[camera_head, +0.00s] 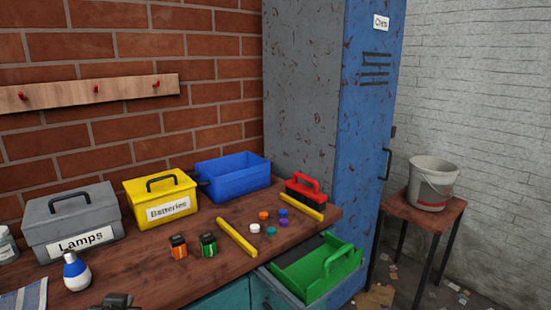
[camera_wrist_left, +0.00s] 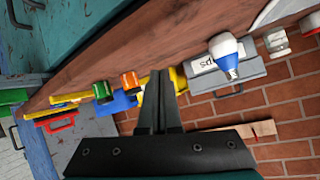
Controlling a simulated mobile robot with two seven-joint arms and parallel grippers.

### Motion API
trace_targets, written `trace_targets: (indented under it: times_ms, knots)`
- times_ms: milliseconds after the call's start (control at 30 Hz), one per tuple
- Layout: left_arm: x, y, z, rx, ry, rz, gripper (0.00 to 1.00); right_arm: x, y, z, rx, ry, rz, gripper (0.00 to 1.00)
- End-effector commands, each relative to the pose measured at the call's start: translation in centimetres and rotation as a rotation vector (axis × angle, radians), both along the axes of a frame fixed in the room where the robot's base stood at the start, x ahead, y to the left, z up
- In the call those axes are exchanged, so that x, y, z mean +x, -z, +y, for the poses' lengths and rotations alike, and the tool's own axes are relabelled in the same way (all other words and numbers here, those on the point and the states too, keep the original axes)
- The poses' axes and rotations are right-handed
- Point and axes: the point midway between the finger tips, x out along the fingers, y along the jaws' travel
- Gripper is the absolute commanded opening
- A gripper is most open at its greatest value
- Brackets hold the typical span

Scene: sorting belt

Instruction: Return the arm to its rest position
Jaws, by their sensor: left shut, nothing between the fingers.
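My left gripper (camera_wrist_left: 160,75) shows in the left wrist view with its two dark fingers together and nothing between them. In the head view a dark part of it (camera_head: 116,300) shows at the bottom edge, in front of the workbench (camera_head: 150,262). The rest of the left arm is out of the head view. A blue and white bulb (camera_head: 76,272) stands on the bench near the gripper; it also shows in the left wrist view (camera_wrist_left: 228,55). My right gripper is in neither view.
Grey Lamps box (camera_head: 95,220), yellow Batteries box (camera_head: 160,188) and blue bin (camera_head: 234,178) line the wall. A green tray (camera_head: 300,280) sits in an open drawer.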

Motion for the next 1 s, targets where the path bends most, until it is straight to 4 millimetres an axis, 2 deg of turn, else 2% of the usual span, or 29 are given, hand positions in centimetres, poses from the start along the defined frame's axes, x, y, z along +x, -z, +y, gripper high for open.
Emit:
trace_targets:
  times_ms: [33,100,200,400,600,867,1000]
  knots:
    - [-2.5,2.5,-1.8,-0.025,0.034,0.085,0.0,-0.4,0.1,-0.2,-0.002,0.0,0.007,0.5]
    - [-5.9,5.2,-4.1,-0.059,0.083,0.196,0.0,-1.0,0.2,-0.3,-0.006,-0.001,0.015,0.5]
    - [-10.3,7.9,-6.9,-0.104,0.142,0.331,0.0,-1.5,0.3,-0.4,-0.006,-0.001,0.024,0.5]
    - [-17.6,10.6,-10.9,-0.177,0.239,0.53,0.0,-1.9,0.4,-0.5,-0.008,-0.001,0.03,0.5]
    - [-23.8,11.6,-14.0,-0.244,0.322,0.687,0.0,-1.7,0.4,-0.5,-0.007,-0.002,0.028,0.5]
    - [-22.3,16.4,-13.8,-0.236,0.32,0.702,0.0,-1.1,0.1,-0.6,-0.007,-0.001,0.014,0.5]
    - [-21.8,19.6,-13.7,-0.232,0.319,0.711,0.0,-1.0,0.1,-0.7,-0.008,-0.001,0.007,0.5]
